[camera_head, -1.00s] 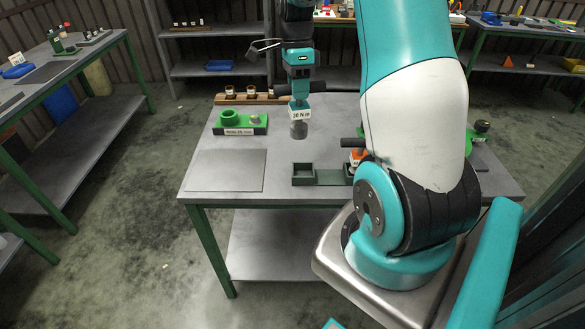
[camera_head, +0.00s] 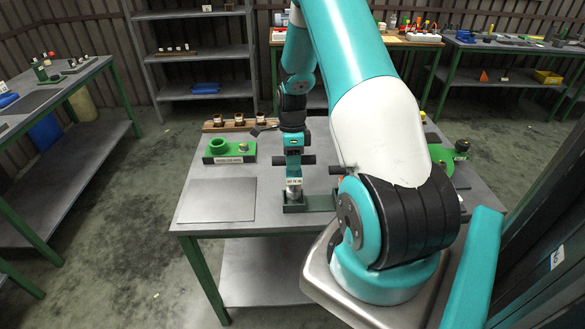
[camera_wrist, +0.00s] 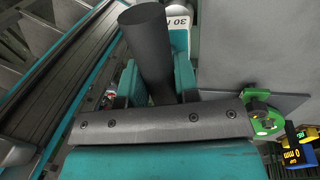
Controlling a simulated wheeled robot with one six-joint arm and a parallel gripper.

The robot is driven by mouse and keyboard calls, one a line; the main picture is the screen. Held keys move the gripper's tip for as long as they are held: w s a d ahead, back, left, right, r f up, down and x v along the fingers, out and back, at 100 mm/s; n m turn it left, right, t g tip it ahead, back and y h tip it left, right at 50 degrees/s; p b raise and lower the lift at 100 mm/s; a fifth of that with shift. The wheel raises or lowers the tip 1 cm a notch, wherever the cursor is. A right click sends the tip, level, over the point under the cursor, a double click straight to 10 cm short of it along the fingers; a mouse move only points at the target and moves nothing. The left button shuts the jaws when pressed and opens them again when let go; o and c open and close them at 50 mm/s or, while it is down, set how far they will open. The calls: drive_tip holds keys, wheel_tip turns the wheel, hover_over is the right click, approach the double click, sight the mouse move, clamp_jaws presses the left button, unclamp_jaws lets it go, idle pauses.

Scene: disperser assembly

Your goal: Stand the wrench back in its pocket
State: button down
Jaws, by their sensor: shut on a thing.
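My gripper (camera_head: 293,163) is shut on the wrench and holds it upright. The wrench's white label (camera_head: 294,182) and grey lower end show below the jaws. A dark cylindrical part of the wrench (camera_wrist: 150,45) sticks out towards the camera in the wrist view, with part of the label behind it. The green pocket (camera_head: 293,207) stands at the left end of a green holder on the table. The wrench's lower end is at the pocket's mouth in the head view. I cannot tell how far inside it is.
A green block with a ring (camera_head: 218,147) and a wooden rack of cups (camera_head: 236,123) stand behind on the left. A flat grey plate (camera_head: 220,200) lies at the front left. My arm hides much of the table's right side.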

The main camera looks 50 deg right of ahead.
sight(294, 177)
drive_tip(key=shift+w+d+p+x, duration=0.15)
drive_tip(key=shift+p+x, duration=0.1)
drive_tip(key=shift+x, duration=0.7)
drive_tip(key=shift+w+d+p+x, duration=0.15)
drive_tip(key=shift+p+x, duration=0.1)
drive_tip(key=shift+x, duration=0.7)
drive_tip(key=shift+f, duration=0.2)
drive_tip(key=c, duration=0.9)
unclamp_jaws()
drive_tip(key=shift+o, duration=0.3)
